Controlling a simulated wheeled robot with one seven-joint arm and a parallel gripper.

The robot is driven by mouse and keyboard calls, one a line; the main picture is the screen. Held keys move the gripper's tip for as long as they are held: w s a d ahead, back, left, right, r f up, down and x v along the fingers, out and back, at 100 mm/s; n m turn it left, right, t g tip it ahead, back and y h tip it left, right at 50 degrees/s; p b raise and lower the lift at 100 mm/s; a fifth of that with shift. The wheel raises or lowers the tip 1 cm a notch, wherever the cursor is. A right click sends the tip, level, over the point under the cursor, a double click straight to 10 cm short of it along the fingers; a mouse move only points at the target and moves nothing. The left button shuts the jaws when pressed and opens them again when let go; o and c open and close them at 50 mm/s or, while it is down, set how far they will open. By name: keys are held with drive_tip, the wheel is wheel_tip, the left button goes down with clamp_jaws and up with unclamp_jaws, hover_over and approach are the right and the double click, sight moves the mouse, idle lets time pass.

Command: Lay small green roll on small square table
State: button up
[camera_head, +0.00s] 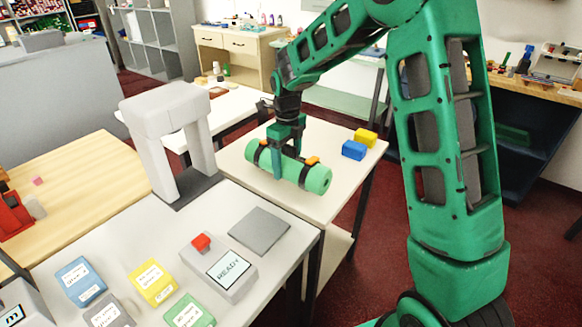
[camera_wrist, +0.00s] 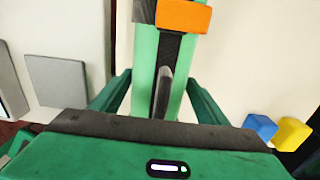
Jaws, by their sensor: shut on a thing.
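The small green roll (camera_head: 318,180) has dark bands and orange tabs. It lies level, lengthwise across the small square white table (camera_head: 322,133), in the head view. My gripper (camera_head: 279,164) points down from above and is shut on the roll near its middle. I cannot tell whether the roll touches the tabletop or hangs just above it. In the wrist view the roll (camera_wrist: 145,70) runs upright through the picture between my gripper's fingers (camera_wrist: 160,95), with an orange tab at the top. Its near end is hidden by my gripper's body.
A blue block (camera_head: 354,150) and a yellow block (camera_head: 366,137) sit at the table's right side. A grey arch (camera_head: 165,115) stands to the left. The front counter holds a READY device (camera_head: 228,270), a grey plate (camera_head: 259,231) and several coloured swatch boxes.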

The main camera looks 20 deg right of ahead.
drive_tip(key=shift+f, duration=0.9)
drive_tip(key=o, duration=1.2)
drive_tip(key=shift+f, duration=0.1)
